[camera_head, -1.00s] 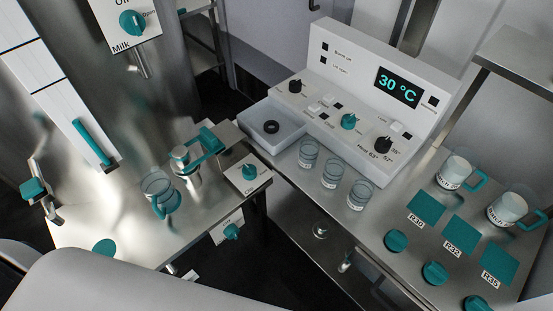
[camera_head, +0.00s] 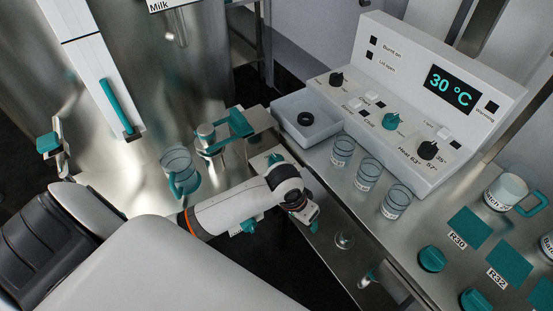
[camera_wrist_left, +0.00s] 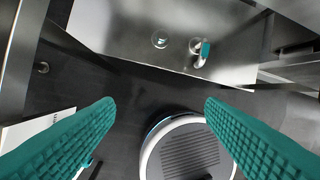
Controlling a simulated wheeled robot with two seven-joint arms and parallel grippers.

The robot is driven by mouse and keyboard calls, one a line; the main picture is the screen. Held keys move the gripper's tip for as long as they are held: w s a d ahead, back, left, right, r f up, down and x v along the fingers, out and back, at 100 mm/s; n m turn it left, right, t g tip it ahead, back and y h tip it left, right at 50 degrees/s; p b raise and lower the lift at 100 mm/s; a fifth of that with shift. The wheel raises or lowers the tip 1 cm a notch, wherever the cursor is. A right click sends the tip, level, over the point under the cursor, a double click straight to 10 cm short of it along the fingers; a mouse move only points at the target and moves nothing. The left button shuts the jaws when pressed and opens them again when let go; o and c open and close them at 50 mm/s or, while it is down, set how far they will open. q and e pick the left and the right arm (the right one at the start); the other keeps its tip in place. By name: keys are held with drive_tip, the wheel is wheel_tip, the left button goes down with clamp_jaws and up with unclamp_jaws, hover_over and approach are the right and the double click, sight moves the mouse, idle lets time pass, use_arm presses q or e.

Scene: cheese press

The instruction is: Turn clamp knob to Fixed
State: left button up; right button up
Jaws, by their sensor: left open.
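My left gripper (camera_head: 308,215) is at the end of my arm, over the gap between the left steel table and the right steel counter. In the left wrist view its two teal ribbed fingers (camera_wrist_left: 160,125) are wide apart with nothing between them. A teal knob (camera_head: 274,158) on a white plate at the left table's corner is partly hidden by my wrist. Another teal knob (camera_head: 248,227) shows just below my forearm, its plate mostly hidden. I cannot read which is the clamp knob or its setting. A white plate (camera_wrist_left: 35,130) lies beside the left finger in the wrist view.
The right counter holds several glass cups (camera_head: 367,173), a white control panel (camera_head: 400,120) reading 30 °C, and a white jug (camera_head: 506,192). Dark floor lies between.

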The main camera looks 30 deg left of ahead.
use_arm(q)
drive_tip(key=w+a+r+n+g+y, duration=0.1)
drive_tip(key=w+a+r+n, duration=0.1)
drive_tip(key=w+a+r, duration=0.5)
drive_tip(key=n+g+y, duration=0.1)
drive_tip(key=n, duration=0.3)
approach(276, 158)
wheel_tip(276, 158, down, 10)
drive_tip(key=shift+w+f+b, duration=0.1)
drive_tip(key=shift+w+b, duration=0.05)
drive_tip(key=shift+b, duration=0.75)
